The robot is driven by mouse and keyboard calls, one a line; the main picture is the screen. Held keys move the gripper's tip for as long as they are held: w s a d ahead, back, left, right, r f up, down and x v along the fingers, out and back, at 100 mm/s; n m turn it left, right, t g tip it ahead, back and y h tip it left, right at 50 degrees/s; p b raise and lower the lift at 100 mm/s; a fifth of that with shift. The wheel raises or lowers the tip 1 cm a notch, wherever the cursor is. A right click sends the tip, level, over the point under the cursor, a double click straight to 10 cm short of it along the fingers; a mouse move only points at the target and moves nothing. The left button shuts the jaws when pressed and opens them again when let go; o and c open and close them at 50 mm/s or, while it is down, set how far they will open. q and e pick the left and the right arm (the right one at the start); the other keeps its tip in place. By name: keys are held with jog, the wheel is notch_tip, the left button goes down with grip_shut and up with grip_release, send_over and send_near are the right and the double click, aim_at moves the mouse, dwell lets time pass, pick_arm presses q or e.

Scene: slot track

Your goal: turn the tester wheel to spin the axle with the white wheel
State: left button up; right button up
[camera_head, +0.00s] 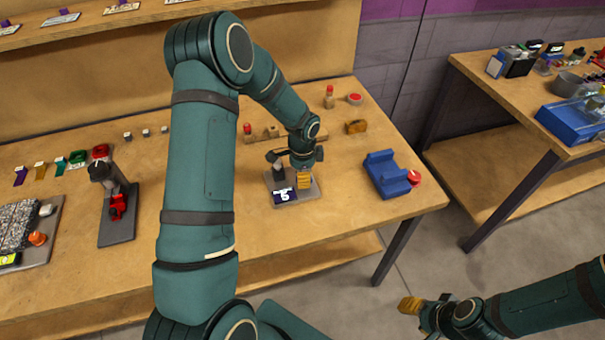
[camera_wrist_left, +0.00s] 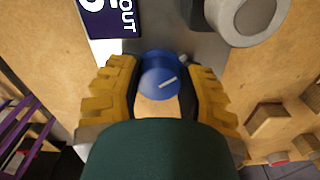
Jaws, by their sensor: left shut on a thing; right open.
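My left gripper (camera_head: 303,181) is over a grey base plate (camera_head: 302,198) on the bench. In the left wrist view, its yellow fingers (camera_wrist_left: 160,92) are closed around a round blue knob (camera_wrist_left: 162,70) with a white mark, which seems to be the tester wheel. A pale grey round part (camera_wrist_left: 246,18) stands beside the knob; I cannot tell whether it is the white wheel. A dark label reading "OUT" (camera_wrist_left: 108,14) lies on the plate and also shows in the head view (camera_head: 284,197). The axle is not clearly visible. My right gripper (camera_head: 412,305) is open and empty, away from the bench.
A blue cradle (camera_head: 388,176) and a red round button (camera_head: 414,178) sit near the bench's right edge. A black and red press-like stand (camera_head: 117,210) is at left. The bench front is clear.

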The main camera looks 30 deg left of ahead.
pick_arm(q)
jog(key=shift+s+m, duration=0.1)
jog(key=shift+m, duration=0.9)
jog(key=shift+f, duration=0.1)
jog(key=o, duration=1.2)
notch_tip(320, 180, up, 12)
